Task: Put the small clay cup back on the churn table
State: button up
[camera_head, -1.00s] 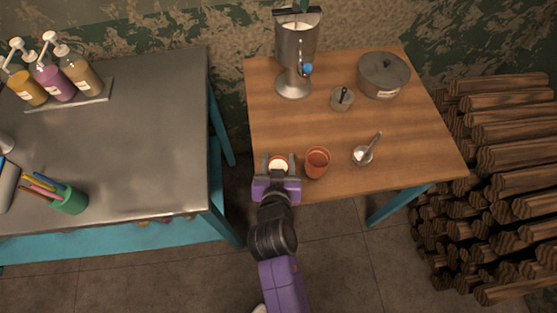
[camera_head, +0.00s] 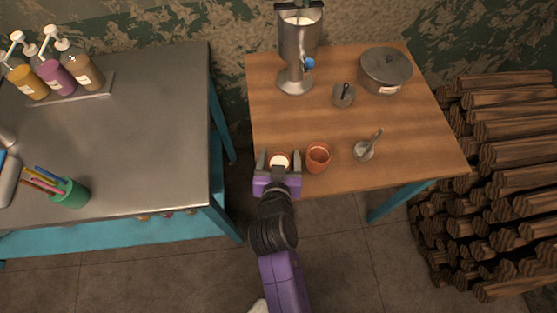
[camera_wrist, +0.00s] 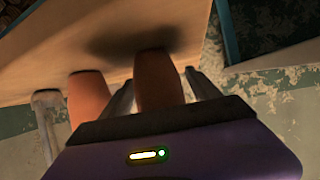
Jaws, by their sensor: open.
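The small clay cup (camera_head: 279,164), with a pale content, stands upright on the wooden table (camera_head: 300,125) near its front left edge. My gripper (camera_head: 279,156) is open, with one finger on each side of this cup. In the wrist view, the small clay cup (camera_wrist: 158,80) shows between the two spread fingers, with a gap visible on the left side. A larger reddish clay cup (camera_head: 318,157) stands just right of my gripper; it also shows in the wrist view (camera_wrist: 88,97). The lower part of the small cup is hidden by my gripper in the head view.
A metal separator (camera_head: 298,55) stands at the back left of the wooden table. A lidded pot (camera_head: 385,70), a small metal weight-like item (camera_head: 343,95) and a small cup with a spoon (camera_head: 364,150) stand further right. A grey worktable (camera_head: 140,150) is left; stacked logs (camera_head: 500,180) are right.

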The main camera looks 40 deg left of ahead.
jog(key=v, duration=1.2)
jog(key=shift+b, duration=0.45)
jog(key=shift+d+f, duration=0.1)
jog(key=shift+d, duration=0.05)
jog(key=s+d+f+m+t+h, duration=0.1)
jog(key=s+d+m+t+h, duration=0.2)
jog(key=d, duration=1.8)
jog(key=s+d+r+m+t+h, duration=0.1)
jog(key=s+d+r+m+h, duration=0.1)
jog(key=s+d+r, duration=0.3)
jog(key=s+d+r+m+t+h, duration=0.1)
jog(key=s+d+r+m+h, duration=0.1)
jog(key=s+d+r, duration=0.4)
jog(key=d, duration=0.4)
jog(key=shift+s+d+r+m+h, duration=0.25)
jog(key=shift+s+d+m+h, duration=0.05)
jog(key=shift+s+d+h, duration=0.1)
